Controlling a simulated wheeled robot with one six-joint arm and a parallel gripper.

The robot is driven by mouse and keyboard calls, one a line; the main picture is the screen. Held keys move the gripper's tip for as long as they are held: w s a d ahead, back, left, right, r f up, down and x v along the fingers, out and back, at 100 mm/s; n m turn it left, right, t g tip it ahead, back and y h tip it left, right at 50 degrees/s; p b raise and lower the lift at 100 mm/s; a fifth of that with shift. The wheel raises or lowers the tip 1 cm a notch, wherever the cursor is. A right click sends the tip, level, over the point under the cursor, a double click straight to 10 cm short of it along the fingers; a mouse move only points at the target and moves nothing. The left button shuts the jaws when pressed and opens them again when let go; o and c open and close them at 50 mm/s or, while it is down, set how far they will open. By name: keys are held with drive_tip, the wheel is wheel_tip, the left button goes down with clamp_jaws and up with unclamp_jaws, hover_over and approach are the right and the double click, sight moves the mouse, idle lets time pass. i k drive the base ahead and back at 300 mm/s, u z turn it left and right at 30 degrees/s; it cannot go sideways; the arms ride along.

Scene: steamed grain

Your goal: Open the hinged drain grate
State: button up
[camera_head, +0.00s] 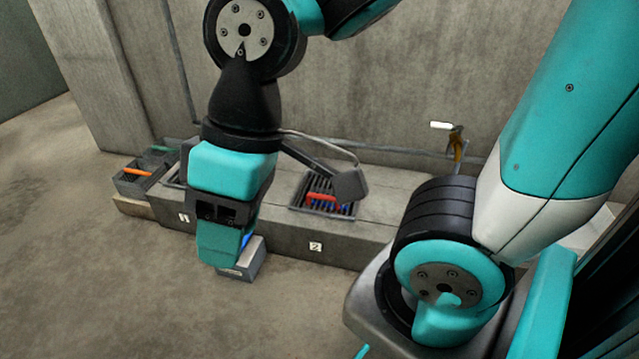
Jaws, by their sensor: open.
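A dark slatted grate (349,209) with red and blue parts lies on top of the low concrete ledge, above a label marked 2. It looks flat; its hinge cannot be made out. A grey frame edge (175,178) near the label marked 1 is mostly hidden behind my arm, so I cannot tell what it is. My gripper (222,248) is open and points down, in front of the ledge and left of the grate in the picture. It is apart from the grate, with nothing seen between its teal fingers.
A grey box (246,268) with something blue stands on the floor behind my gripper. A dark crate (130,184) with an orange bar sits at the ledge's left end. The floor at left is clear.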

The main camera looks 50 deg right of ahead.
sight(309, 201)
drive_tip(key=z, duration=0.6)
drive_tip(key=i, duration=0.95)
drive_tip(key=z, duration=0.75)
